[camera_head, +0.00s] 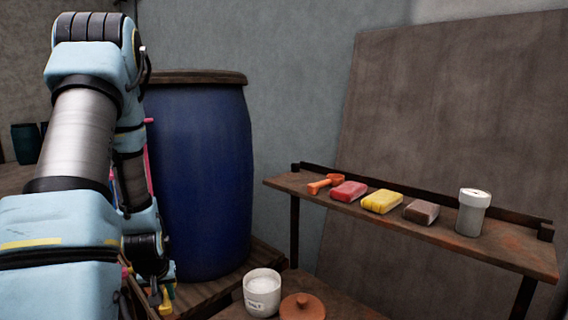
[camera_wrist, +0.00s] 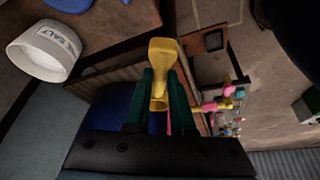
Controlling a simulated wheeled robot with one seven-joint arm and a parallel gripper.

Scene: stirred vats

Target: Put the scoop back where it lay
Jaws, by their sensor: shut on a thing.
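A yellow scoop (camera_wrist: 162,52) is held between the two dark green fingers of my gripper (camera_wrist: 160,78) in the wrist view. Its broad end points up in the picture, away from the palm.
A large blue barrel (camera_head: 203,180) stands right of my arm. Pink and yellow items (camera_wrist: 217,103) show at right in the wrist view.

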